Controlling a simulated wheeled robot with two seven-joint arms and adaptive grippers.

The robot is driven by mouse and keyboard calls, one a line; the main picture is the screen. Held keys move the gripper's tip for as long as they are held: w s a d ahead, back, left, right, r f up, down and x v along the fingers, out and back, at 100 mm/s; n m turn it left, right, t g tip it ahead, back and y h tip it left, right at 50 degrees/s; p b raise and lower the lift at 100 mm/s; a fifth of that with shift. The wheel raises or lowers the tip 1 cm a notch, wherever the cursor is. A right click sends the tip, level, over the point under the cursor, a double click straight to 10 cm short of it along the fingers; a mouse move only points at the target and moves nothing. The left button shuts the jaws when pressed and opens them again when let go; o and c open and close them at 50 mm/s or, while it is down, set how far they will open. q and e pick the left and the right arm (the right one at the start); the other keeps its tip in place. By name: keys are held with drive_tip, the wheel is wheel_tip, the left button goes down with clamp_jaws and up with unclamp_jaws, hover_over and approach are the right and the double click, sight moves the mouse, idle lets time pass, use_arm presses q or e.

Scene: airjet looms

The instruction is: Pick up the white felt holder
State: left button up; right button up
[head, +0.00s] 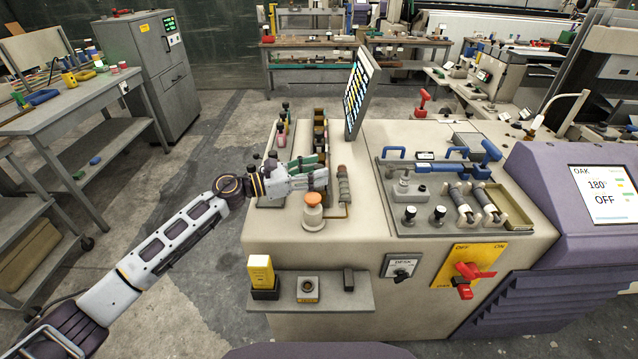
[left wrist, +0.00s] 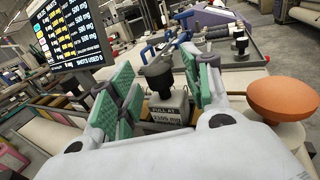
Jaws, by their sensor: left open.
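My left gripper (head: 314,171) is over the left part of the beige machine top in the head view, its fingers pointing right. In the left wrist view its green-padded fingers (left wrist: 163,78) stand apart. A grey block with a black top (left wrist: 170,105) and a partly readable label shows in the gap; I cannot tell whether it is between the fingers or beyond them. I cannot tell which thing is the white felt holder.
A tilted screen (head: 359,92) stands behind the gripper. A grey tray (head: 440,232) with blue-handled tools and black knobs lies to the right. A front shelf (head: 327,300) carries a yellow block (head: 261,272) and small parts. A purple console (head: 545,185) is at far right.

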use_arm(q)
drive_tip(key=shift+x, duration=0.85)
clamp_jaws()
